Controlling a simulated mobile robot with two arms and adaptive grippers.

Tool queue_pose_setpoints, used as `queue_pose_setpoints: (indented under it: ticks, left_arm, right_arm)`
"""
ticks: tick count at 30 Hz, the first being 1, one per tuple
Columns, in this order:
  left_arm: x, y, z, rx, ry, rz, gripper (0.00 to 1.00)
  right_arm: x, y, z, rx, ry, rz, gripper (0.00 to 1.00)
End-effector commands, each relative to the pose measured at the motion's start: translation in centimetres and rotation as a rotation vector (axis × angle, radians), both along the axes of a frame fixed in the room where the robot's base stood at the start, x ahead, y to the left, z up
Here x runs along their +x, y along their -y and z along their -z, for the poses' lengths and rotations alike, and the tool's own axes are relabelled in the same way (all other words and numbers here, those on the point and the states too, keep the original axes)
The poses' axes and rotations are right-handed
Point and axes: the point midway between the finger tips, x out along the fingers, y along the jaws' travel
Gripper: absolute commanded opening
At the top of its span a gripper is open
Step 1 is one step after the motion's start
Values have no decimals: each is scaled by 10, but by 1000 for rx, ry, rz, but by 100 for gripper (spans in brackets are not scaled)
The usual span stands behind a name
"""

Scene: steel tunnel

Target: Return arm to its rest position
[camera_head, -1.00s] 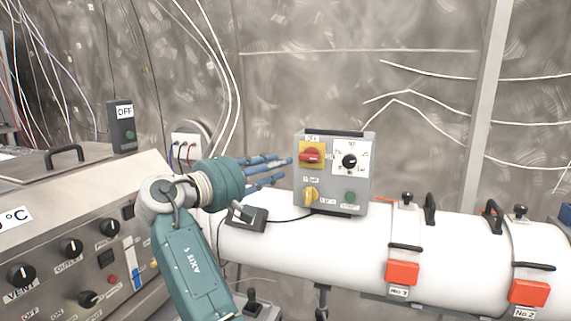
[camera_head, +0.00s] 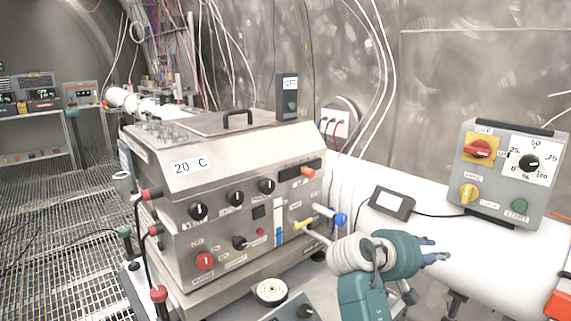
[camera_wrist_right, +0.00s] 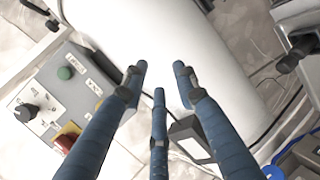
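My right arm shows in the head view, teal with a white wrist. It reaches over the grey floor area beside the white pipe (camera_head: 440,215). My right gripper (camera_head: 436,250) points right, its blue fingers in front of the pipe and below left of the grey control box (camera_head: 500,205). In the right wrist view the three blue fingers of my right gripper (camera_wrist_right: 158,80) are spread with nothing between them. The pipe (camera_wrist_right: 190,35) lies beyond the fingertips, and the control box (camera_wrist_right: 50,100) is at the left. My left gripper is out of view.
A steel console (camera_head: 180,215) with knobs and a yellow and a blue handle (camera_head: 338,218) stands just left of my right wrist. A small black device (camera_head: 392,203) sits on the pipe. Grated floor (camera_head: 60,230) is open at the far left.

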Motion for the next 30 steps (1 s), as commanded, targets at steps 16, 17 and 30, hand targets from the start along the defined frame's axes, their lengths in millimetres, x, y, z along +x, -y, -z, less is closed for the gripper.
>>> queue_pose_setpoints:
  ticks: [16, 17, 30]
  left_arm:
    - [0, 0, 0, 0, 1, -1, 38]
    - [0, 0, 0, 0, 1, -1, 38]
    - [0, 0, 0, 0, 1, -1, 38]
  right_arm:
    - [-231, -66, 281, 769, -76, -79, 29]
    - [-241, -71, 285, 797, -84, -78, 29]
    - [-358, -133, 297, 1097, -184, -59, 29]
